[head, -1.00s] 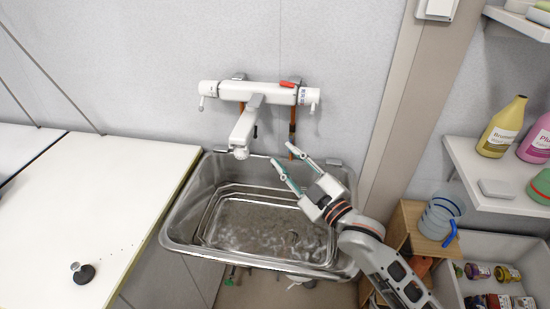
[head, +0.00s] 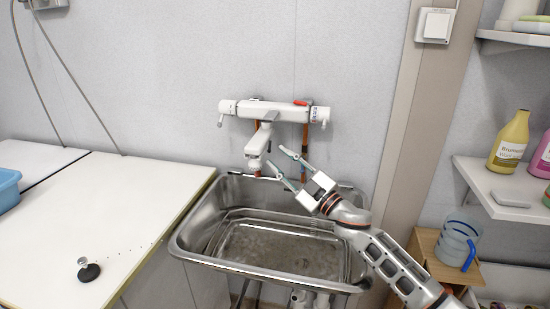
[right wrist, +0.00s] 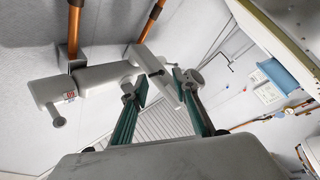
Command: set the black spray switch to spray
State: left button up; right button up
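The white wall faucet (head: 275,111) is mounted above the basin, its spout (head: 260,141) reaching forward and down. In the right wrist view, the spout (right wrist: 150,62) lies beyond and between my fingers. A small dark lever on the spout (right wrist: 157,73), apparently the black spray switch, shows there; in the head view it is too small to make out clearly. My right gripper (head: 275,157) is open and empty, with its green-lined fingertips just right of the spout head. It also shows in the right wrist view (right wrist: 162,86). I cannot tell whether a fingertip touches the spout. My left gripper is not in view.
The steel basin (head: 190,240) lies below. A white counter (head: 95,215) at left carries a small black-based metal piece (head: 88,270) and a blue tub (head: 8,188). At right are a pillar (head: 405,130), a shelf with bottles (head: 510,142) and a clear jug (head: 457,243).

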aim_at(270, 146)
jog(key=x, duration=0.2)
jog(key=shift+w+a+r, duration=0.1)
jog(key=shift+w+a, duration=0.15)
